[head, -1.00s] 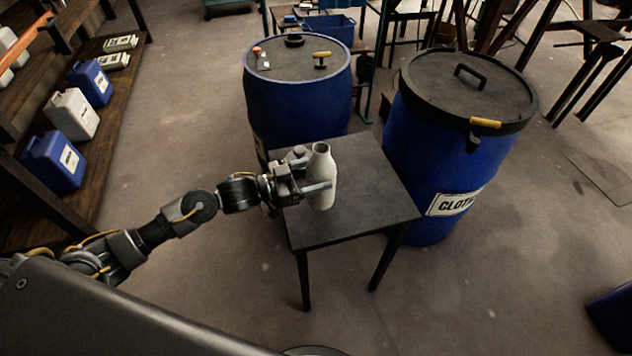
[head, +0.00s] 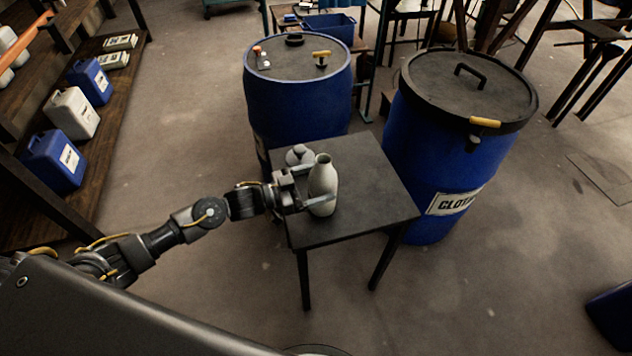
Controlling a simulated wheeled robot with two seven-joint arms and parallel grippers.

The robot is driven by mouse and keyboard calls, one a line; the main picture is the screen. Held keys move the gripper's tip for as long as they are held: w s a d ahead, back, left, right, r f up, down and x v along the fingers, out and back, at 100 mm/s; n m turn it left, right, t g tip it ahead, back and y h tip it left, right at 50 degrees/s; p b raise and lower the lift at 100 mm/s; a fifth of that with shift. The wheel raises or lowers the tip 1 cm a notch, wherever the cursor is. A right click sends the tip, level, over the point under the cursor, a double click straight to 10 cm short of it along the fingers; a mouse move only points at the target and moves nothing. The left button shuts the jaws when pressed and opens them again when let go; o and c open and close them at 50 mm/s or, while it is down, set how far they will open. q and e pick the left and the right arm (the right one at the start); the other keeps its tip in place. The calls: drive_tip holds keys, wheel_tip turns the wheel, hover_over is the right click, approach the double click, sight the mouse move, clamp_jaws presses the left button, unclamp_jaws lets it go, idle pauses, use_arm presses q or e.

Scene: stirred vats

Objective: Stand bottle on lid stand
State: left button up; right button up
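A pale grey bottle (head: 323,175) is upright at the left half of a small dark table (head: 375,190), which seems to be the lid stand. My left gripper (head: 318,199) reaches in from the left, with a finger across the near side of the bottle's lower body. It is shut on the bottle; the far finger is mostly hidden. The bottle's base is at or just above the tabletop; I cannot tell which. A small grey round piece with a knob (head: 299,154) is on the table just behind the gripper. My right gripper is not in view.
A blue vat (head: 298,105) with a dark lid stands behind the table. Another lidded blue vat (head: 437,165) with a label stands close on the right. A shelf with canisters (head: 72,115) is at the left. The table's right half is clear.

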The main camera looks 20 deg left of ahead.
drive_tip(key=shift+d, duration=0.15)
use_arm(q)
drive_tip(key=shift+r, duration=0.2)
drive_tip(key=b+v, duration=0.1)
drive_tip(key=v, duration=1.1)
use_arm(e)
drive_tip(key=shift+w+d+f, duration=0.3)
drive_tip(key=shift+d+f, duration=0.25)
